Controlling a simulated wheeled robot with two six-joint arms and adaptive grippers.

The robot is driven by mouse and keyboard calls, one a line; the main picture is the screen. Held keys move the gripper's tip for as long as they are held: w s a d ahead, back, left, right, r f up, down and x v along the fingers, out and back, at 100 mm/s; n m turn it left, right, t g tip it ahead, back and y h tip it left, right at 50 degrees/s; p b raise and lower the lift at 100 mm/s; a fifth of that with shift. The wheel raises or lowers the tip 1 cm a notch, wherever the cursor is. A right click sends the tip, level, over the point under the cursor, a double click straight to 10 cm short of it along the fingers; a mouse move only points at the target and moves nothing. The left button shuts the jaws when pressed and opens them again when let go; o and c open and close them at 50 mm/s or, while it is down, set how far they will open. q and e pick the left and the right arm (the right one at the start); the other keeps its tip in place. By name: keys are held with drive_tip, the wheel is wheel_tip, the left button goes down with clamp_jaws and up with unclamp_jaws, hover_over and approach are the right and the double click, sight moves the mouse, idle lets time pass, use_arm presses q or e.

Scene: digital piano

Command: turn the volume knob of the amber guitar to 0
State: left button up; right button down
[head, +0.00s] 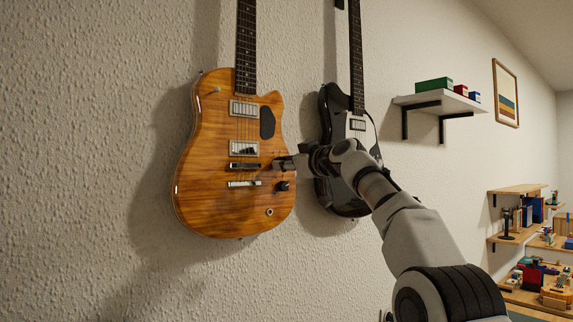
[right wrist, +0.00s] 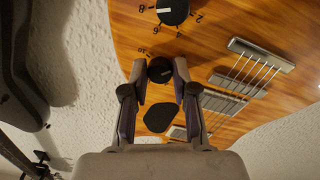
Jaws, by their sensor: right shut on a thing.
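The amber guitar (head: 215,155) hangs upright on the wall in the head view, and its orange-brown body also fills much of the right wrist view (right wrist: 215,40). My right gripper (head: 280,163) reaches in from the right to the guitar's face. In the right wrist view, my right gripper (right wrist: 161,70) is shut around a black knob (right wrist: 160,71), a fingertip on each side. A 10 shows beside this knob; its pointer is not clear. A second black knob (head: 282,186) sits below, free; it shows with numbers in the right wrist view (right wrist: 172,11). My left gripper is out of view.
A black guitar (head: 347,195) hangs close by on the right, partly behind my right arm. A shelf (head: 440,103) with coloured boxes is further right, beside a framed picture (head: 506,92). The wall left of the amber guitar is clear.

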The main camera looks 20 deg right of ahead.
drive_tip(key=c, duration=0.9)
unclamp_jaws()
drive_tip(key=shift+a, duration=0.15)
drive_tip(key=shift+s+r, duration=0.1)
drive_tip(key=v, duration=0.7)
drive_tip(key=shift+s, duration=0.15)
